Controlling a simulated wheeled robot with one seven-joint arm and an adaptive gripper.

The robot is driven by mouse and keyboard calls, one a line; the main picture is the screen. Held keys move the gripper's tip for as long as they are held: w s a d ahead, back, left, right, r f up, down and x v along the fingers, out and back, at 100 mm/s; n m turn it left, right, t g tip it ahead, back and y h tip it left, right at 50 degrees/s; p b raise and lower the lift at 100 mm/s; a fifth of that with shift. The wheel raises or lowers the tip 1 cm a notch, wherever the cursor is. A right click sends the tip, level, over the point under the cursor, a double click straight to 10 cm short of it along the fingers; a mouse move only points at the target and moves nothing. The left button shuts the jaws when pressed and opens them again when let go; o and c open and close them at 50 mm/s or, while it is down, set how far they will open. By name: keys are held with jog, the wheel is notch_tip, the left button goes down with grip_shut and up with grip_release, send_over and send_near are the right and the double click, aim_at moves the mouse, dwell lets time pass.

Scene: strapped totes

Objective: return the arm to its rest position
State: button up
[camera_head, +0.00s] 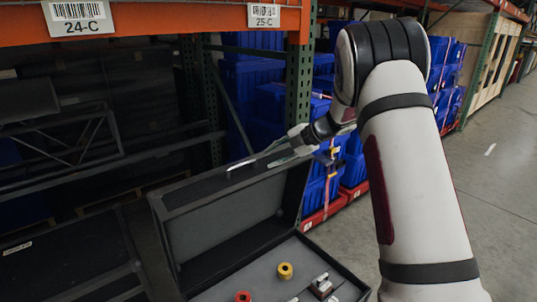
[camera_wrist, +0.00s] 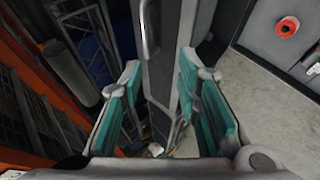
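My gripper (camera_head: 250,165) is at the top edge of the raised lid of a black case (camera_head: 225,190) in the head view. In the wrist view my gripper (camera_wrist: 160,70) has its two teal-padded fingers spread wide apart. The lid's edge (camera_wrist: 158,45), with a handle, shows in the gap between them, with space beside it. I cannot tell whether a finger touches the lid. My arm is stretched out from the right of the head view.
The case stands open, holding a yellow ring (camera_head: 285,271), a red ring (camera_head: 243,297) and a metal block (camera_head: 321,286). An orange rack beam (camera_head: 150,22) crosses above. Blue totes (camera_head: 258,85) are stacked behind. Open floor (camera_head: 490,185) lies right.

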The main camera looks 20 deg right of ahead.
jog(key=s+a+r+n+g+h, duration=0.1)
jog(key=s+a+r+n, duration=0.25)
jog(key=s+n, duration=0.35)
jog(key=s+a+r+n+g, duration=0.1)
jog(key=s+a+r+n, duration=0.2)
jog(key=s+r+n, duration=0.35)
jog(key=s+a+r+n+g+h, duration=0.1)
jog(key=s+a+r+n, duration=0.15)
jog(key=s+n, duration=0.6)
jog(key=s+d+f+n+h, duration=0.2)
jog(key=s+n+h, duration=0.4)
jog(key=s+n, duration=1.7)
jog(key=shift+s+d+f+n+t, duration=0.2)
jog(key=shift+n+t, duration=0.1)
jog(key=shift+n, duration=1.2)
jog(key=shift+a, duration=0.1)
